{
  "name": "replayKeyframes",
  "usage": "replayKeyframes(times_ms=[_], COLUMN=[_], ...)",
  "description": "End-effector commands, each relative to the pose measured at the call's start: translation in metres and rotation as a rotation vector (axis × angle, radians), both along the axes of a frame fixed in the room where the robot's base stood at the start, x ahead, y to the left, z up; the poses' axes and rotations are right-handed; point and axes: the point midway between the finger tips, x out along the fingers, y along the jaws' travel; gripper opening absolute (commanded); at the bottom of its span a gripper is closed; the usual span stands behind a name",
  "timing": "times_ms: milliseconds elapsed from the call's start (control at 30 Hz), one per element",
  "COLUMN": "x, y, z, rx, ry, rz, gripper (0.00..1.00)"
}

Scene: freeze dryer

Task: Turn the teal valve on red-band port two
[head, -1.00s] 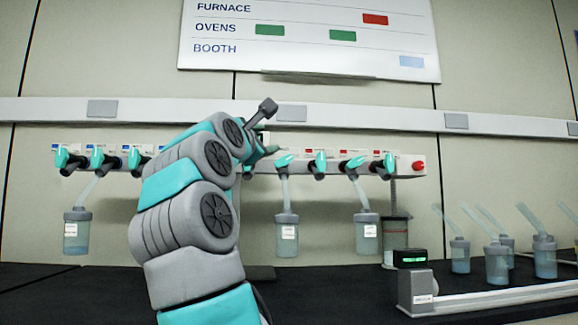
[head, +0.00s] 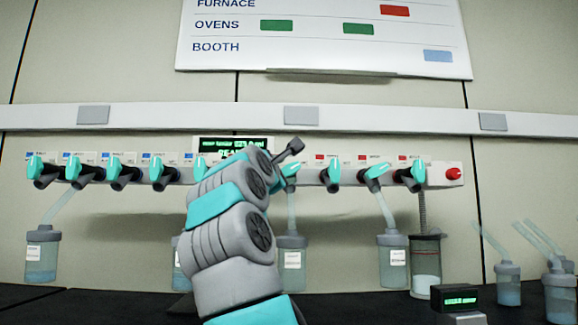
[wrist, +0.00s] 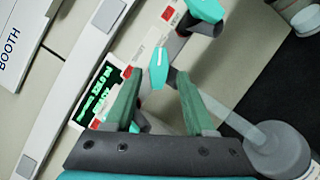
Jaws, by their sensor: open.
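The teal valve (wrist: 158,68) on the second red-labelled port, counting from the display side, shows in the wrist view. Its handle has a white mark, and a clear tube runs from its port to a flask (wrist: 280,152). In the head view this valve (head: 289,170) sits partly behind my arm's end. My gripper (wrist: 159,82) is open and empty. Its two green fingers point at the valve, which appears between the fingertips; I cannot tell whether it is beyond them or touching.
The neighbouring teal valve (wrist: 206,10) is close on one side. More valves line the manifold, with blue labels at left and red at right. A red button (head: 453,173) ends the manifold. Flasks hang below, and loose flasks (head: 508,285) stand at right.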

Motion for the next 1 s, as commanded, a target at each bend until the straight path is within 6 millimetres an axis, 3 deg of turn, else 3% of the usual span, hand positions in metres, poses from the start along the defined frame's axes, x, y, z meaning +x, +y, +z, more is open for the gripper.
replayKeyframes(times_ms=[267,633,1000], x=[0.027,0.031,0.030], y=[-0.010,-0.011,-0.011], z=[0.008,0.007,0.007], rx=[-0.001,0.001,0.001], ry=[0.000,-0.002,-0.002], rz=[0.000,0.001,0.001], gripper=[0.55,0.54,0.12])
